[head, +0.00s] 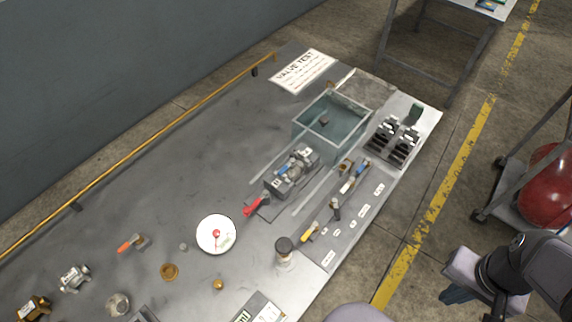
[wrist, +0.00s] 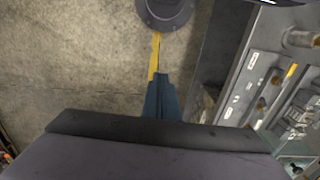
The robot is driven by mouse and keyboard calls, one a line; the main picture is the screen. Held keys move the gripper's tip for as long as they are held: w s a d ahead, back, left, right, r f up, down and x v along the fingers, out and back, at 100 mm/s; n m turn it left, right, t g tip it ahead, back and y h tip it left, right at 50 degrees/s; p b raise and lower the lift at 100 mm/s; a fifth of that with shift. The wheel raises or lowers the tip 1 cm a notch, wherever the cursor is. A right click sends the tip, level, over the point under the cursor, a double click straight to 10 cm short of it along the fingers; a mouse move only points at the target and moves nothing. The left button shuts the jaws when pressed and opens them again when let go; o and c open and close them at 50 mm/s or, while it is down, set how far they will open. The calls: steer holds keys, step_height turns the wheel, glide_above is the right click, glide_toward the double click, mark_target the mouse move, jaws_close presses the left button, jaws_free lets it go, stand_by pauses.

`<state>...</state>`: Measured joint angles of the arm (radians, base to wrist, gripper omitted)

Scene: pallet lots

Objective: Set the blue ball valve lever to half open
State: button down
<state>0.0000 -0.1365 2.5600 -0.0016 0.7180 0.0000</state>
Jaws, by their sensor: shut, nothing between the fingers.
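A small blue lever (head: 284,169) shows on a metal valve held in a grey clamp fixture (head: 275,186) near the middle of the bench. It looks roughly in line with the valve body, but it is too small to read its exact angle. My gripper (head: 455,296) is off the bench at the lower right, over the floor and well apart from the valve. In the wrist view my gripper (wrist: 160,78) is shut and empty, its blue-grey fingers together. The blue lever cannot be made out in the wrist view.
A red handle (head: 254,206) sticks out of the fixture. A clear-walled tank (head: 300,129) stands behind it. A tool board (head: 318,253) lies to its right, with a dark-topped cylinder (head: 284,250) in front. A white plate (head: 204,245) is at left. A red tank (head: 550,185) on a cart stands beyond the aisle.

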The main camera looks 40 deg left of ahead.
steer(key=c, duration=2.1)
jaws_free()
steer(key=shift+o, duration=1.4)
steer(key=shift+w+a, duration=0.1)
steer(key=shift+w, duration=0.15)
steer(key=w+a+r, duration=0.2)
steer(key=w+a, duration=0.5)
steer(key=a, duration=0.4)
steer(key=w+a+r, duration=0.2)
steer(key=w+a, duration=0.5)
steer(key=a, duration=0.3)
glide_above(282, 171)
step_height(282, 171, down, 2)
steer(key=shift+f+p, duration=0.85)
steer(key=shift+f, duration=2.9)
